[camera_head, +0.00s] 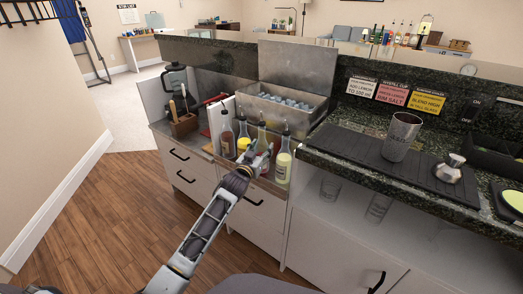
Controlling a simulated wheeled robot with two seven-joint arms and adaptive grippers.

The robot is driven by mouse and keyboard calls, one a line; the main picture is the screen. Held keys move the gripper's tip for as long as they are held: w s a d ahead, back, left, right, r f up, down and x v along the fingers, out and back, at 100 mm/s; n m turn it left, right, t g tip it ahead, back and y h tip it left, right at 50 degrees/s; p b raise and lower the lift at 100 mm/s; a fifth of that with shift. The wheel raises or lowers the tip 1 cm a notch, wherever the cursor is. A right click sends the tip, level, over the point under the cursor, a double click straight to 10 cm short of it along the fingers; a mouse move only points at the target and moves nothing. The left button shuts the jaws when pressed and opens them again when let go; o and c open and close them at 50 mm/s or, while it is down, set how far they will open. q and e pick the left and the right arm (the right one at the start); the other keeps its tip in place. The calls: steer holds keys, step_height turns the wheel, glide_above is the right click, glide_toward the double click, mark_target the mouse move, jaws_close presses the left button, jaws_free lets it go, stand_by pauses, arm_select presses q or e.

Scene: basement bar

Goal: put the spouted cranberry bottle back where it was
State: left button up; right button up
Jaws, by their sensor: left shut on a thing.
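Several spouted bottles stand in a row at the front of the bar unit. The reddish one at the left end (227,141) looks like the cranberry bottle. Beside it are a yellow-orange bottle (243,136) and a paler bottle (262,135); a yellow bottle (284,160) is at the right end. My left gripper (264,154) reaches in from below, in front of the row between the paler and yellow bottles. It is shut on a spouted bottle, but its fingers hide the grip and I cannot tell which one. My right gripper is not in view.
A steel ice bin (294,93) with its lid raised is behind the bottles. A wooden holder (184,124) and a blender (176,80) are at the left. A steel shaker cup (401,138) and a jigger (449,170) stand on the dark bar mat (352,145) at the right.

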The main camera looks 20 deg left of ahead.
mark_target(259, 153)
arm_select(q)
steer(key=o, duration=1.4)
steer(key=shift+r, duration=0.1)
steer(key=shift+s+a+p, duration=0.15)
steer(key=shift+s+p, duration=0.2)
steer(key=shift+s, duration=0.8)
steer(key=shift+s+a+p, duration=0.1)
steer(key=shift+s+p, duration=0.2)
steer(key=shift+s, duration=0.8)
steer(key=shift+s+a, duration=0.1)
steer(key=shift+s, duration=0.9)
steer(key=shift+s+p, duration=0.3)
steer(key=shift+s, duration=0.05)
steer(key=shift+s+a, duration=0.1)
steer(key=shift+s, duration=0.55)
steer(key=s, duration=0.1)
steer(key=s+p, duration=0.1)
steer(key=s, duration=0.1)
steer(key=shift+s+a, duration=0.2)
steer(key=shift+s, duration=0.05)
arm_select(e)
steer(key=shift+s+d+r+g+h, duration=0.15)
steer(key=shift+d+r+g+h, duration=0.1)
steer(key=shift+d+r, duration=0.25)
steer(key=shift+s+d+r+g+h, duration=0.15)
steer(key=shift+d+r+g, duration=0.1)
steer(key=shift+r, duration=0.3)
